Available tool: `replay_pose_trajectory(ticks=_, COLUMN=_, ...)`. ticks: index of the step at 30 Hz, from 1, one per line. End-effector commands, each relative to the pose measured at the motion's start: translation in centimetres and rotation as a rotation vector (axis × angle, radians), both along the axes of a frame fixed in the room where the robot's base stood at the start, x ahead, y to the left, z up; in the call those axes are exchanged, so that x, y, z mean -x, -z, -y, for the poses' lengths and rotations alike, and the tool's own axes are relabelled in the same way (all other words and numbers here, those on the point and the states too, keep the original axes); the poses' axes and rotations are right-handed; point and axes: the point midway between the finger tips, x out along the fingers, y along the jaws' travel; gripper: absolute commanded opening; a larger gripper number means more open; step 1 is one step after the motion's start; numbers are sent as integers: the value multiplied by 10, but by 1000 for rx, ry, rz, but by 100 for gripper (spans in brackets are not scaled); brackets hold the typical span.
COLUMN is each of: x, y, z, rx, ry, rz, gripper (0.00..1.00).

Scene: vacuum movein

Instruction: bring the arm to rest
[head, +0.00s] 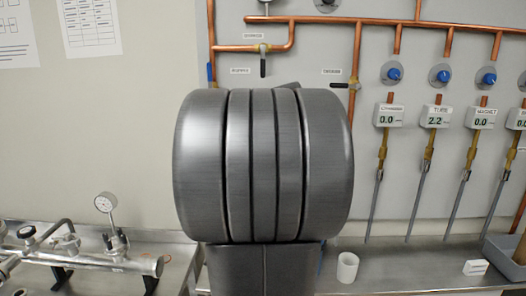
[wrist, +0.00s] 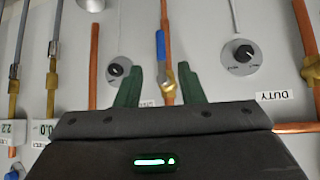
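My gripper (wrist: 160,82) shows in the wrist view as two green fingers spread apart, with nothing held between them. A copper pipe with a brass valve and a blue lever (wrist: 161,46) appears between and beyond the fingertips. I cannot tell how far the fingers are from it. In the head view my large grey arm link fills the middle and hides the wall behind it; the gripper itself is not seen there.
The wall panel carries copper pipes (head: 440,24), blue knobs (head: 394,73) and several gauge boxes (head: 389,115). On the steel bench stand a metal manifold with a dial (head: 105,203), a white cup (head: 347,267), a small white block (head: 475,267) and a grey bin (head: 505,255). The wrist view also shows black knobs (wrist: 243,53).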

Motion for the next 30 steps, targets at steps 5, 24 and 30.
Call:
replay_pose_trajectory(ticks=5, x=-26, y=25, z=7, rx=0, ry=1, rz=-3, gripper=35)
replay_pose_trajectory(ticks=24, x=-74, y=72, z=13, rx=-118, ry=1, rz=6, gripper=35)
replay_pose_trajectory(ticks=30, x=-75, y=73, z=9, rx=-176, ry=1, rz=7, gripper=35)
